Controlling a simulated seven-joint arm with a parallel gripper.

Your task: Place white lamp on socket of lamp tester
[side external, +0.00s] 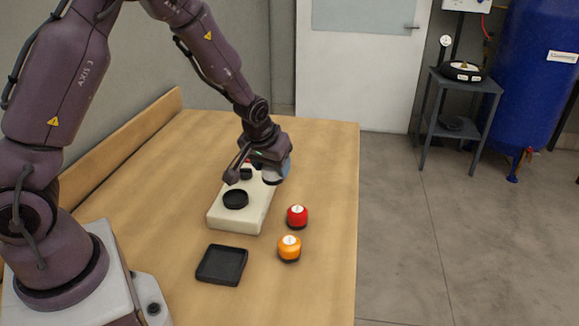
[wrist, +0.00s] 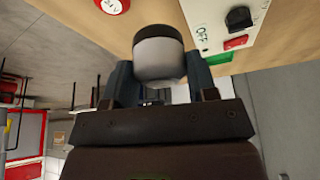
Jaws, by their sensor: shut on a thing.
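The white lamp (wrist: 158,58) is in my gripper (wrist: 160,78), between its two fingers in the wrist view, with its black base facing away from the palm. The lamp tester (side external: 217,215) is a cream box on the table, with a round black socket (side external: 235,199) at its near end and a dark knob (side external: 246,174) farther back. Nothing shows in the socket. In the side view my gripper (side external: 274,174) is over the tester's far right end, apart from the socket, and mostly hides the lamp. The tester's edge with a black knob (wrist: 238,18) shows in the wrist view.
A red lamp (side external: 297,217) and an orange lamp (side external: 289,248) stand on the table (side external: 325,180) to the right of the tester. A black square tray (side external: 222,265) lies in front of it. The table's right side is clear.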

